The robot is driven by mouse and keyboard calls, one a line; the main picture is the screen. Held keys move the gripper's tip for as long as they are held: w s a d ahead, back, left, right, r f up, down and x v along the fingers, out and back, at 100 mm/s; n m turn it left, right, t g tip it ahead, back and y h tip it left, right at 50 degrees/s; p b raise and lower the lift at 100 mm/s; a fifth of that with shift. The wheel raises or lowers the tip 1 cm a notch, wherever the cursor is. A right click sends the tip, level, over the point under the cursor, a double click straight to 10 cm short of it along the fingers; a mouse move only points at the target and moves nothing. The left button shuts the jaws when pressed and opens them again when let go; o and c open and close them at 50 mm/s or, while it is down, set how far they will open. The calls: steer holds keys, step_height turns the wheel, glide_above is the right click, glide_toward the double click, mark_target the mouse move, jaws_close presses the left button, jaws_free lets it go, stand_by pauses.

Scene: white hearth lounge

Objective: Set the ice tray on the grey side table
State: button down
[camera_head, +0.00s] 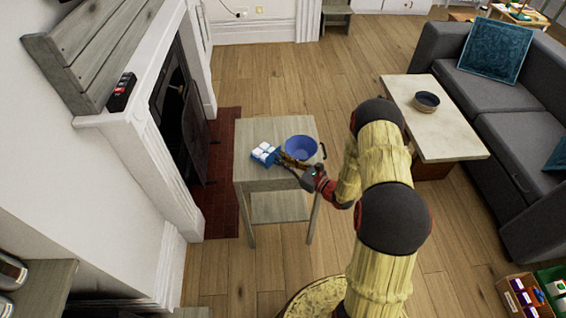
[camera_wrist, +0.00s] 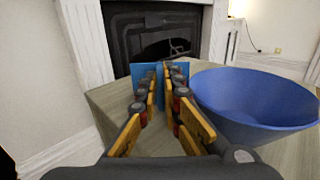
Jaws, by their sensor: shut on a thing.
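The ice tray (camera_head: 265,153) is blue with white cubes and is at the left part of the grey side table's top. My gripper (camera_head: 284,161) reaches in from the right and is shut on the tray's near side. In the wrist view the blue tray (camera_wrist: 146,72) shows between and beyond the fingertips (camera_wrist: 160,90); most of it is hidden by the fingers. The grey side table (camera_head: 256,184) has a lower shelf. I cannot tell whether the tray touches the tabletop or hovers just above it.
A blue bowl (camera_head: 301,149) stands on the table close to the right of my gripper; it is large in the wrist view (camera_wrist: 255,100). The fireplace (camera_head: 182,110) is to the left. A low table (camera_head: 440,120) with a dark bowl (camera_head: 427,101) and a grey sofa (camera_head: 520,130) are to the right.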

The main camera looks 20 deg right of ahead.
steer(key=shift+f, duration=0.1)
steer(key=c, duration=2.4)
jaws_free()
steer(key=shift+f, duration=0.1)
steer(key=o, duration=0.4)
steer(key=shift+c, duration=0.2)
steer(key=shift+o, duration=0.3)
